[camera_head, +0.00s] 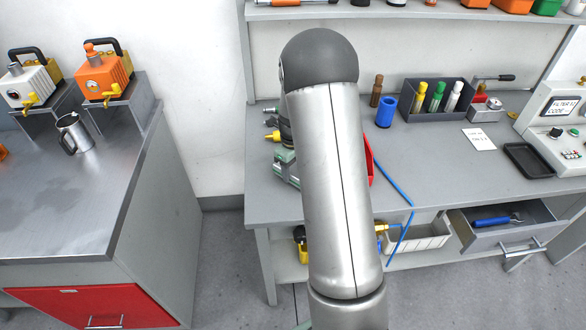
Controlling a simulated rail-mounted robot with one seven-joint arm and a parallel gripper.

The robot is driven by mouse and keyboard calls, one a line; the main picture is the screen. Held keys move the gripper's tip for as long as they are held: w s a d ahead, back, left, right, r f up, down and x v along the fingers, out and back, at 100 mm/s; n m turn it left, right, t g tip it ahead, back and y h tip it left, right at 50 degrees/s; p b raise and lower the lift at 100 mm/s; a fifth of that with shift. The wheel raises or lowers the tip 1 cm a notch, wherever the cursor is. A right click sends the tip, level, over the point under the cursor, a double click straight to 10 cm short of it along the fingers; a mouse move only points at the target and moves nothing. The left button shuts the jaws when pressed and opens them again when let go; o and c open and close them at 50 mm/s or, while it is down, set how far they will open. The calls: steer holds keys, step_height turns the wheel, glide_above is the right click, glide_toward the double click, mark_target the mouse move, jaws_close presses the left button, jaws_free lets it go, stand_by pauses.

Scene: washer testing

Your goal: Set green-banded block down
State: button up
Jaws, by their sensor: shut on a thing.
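My arm rises through the middle of the view and covers part of the workbench (440,158). My gripper is hidden behind the arm, so its fingers cannot be seen. I cannot make out a green-banded block anywhere; it may be hidden behind the arm too. A grey-green vise-like thing (285,168) shows partly at the arm's left edge, on the bench.
A dark rack (436,110) with yellow, green and white bottles stands at the back of the bench, beside a blue cylinder (386,112). A black tray (529,160) and control panel stand right. A blue hose (397,190) hangs over the front edge. An open drawer (505,225) juts out.

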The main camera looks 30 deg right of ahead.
steer(key=shift+f, duration=0.4)
steer(key=shift+f, duration=0.2)
steer(key=o, duration=1.4)
steer(key=shift+c, duration=0.2)
steer(key=shift+r, duration=0.15)
